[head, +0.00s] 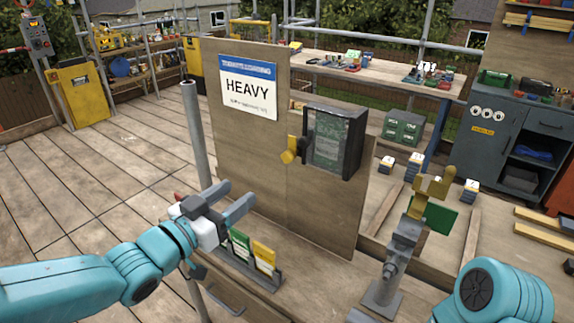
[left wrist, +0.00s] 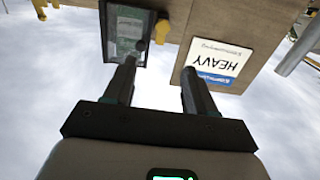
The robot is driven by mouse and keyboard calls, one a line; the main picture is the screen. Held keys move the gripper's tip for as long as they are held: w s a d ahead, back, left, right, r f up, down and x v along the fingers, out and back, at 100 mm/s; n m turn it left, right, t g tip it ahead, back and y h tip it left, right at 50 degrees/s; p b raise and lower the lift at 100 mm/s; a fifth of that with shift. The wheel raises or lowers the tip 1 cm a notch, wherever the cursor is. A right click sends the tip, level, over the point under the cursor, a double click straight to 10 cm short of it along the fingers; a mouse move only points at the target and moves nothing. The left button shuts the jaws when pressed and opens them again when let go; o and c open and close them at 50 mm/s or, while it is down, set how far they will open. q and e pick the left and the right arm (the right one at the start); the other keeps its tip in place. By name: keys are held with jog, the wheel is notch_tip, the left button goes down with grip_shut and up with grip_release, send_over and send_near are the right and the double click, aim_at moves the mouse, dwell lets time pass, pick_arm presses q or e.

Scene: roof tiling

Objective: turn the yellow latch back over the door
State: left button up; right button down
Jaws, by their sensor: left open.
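The yellow latch (head: 290,151) sits on the wooden board at the left edge of a dark-framed box, clear of the door. The door (head: 331,142) has a see-through pane with a green board behind it, and looks closed. In the left wrist view, which is upside down, the latch (left wrist: 161,31) is beside the door (left wrist: 128,29), close to a dark round knob (left wrist: 143,44). My left gripper (head: 241,192) is open and empty, below and left of the latch and apart from it. Its fingers also show in the left wrist view (left wrist: 157,75). My right gripper is not in view.
A "HEAVY" sign (head: 248,90) is on the board (head: 255,150) left of the latch. A rack of coloured cards (head: 250,262) stands below my left gripper. A grey stand with a yellow top (head: 400,250) is at the right. A pole (head: 196,130) rises left of the board.

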aim_at(286, 156)
pick_arm(q)
jog(key=p+x, duration=0.4)
jog(key=x, duration=1.1)
jog(key=shift+w+a+f, duration=0.1)
jog(key=shift+w+a, duration=0.1)
jog(key=shift+w+d+f, duration=0.1)
jog(key=shift+w+d, duration=0.3)
jog(key=shift+a, duration=0.1)
jog(key=shift+c, duration=0.4)
jog(key=shift+s, duration=0.1)
jog(key=c, duration=1)
